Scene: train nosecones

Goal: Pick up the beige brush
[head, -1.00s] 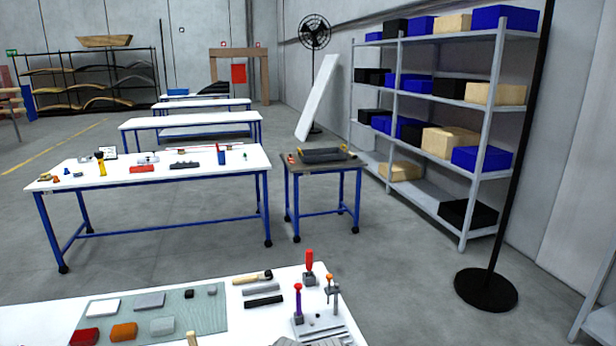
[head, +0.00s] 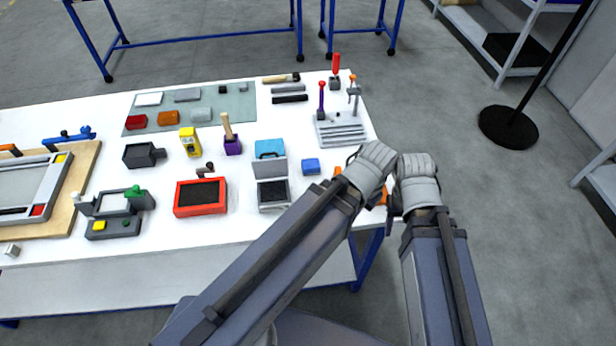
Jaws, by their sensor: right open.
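A thin tool with a beige handle and a dark end, which looks like the beige brush (head: 277,79), lies flat near the far edge of the white table (head: 60,258). Another beige handle (head: 227,126) stands upright in a purple block (head: 232,147); I cannot tell whether it is a brush.
Grey and black bars (head: 290,99) lie just in front of the brush. A grey fixture with clamps (head: 341,132) stands to its right. A green mat (head: 237,104) with several blocks lies to its left. A red tray (head: 200,197) and a blue box (head: 270,149) stand nearer me.

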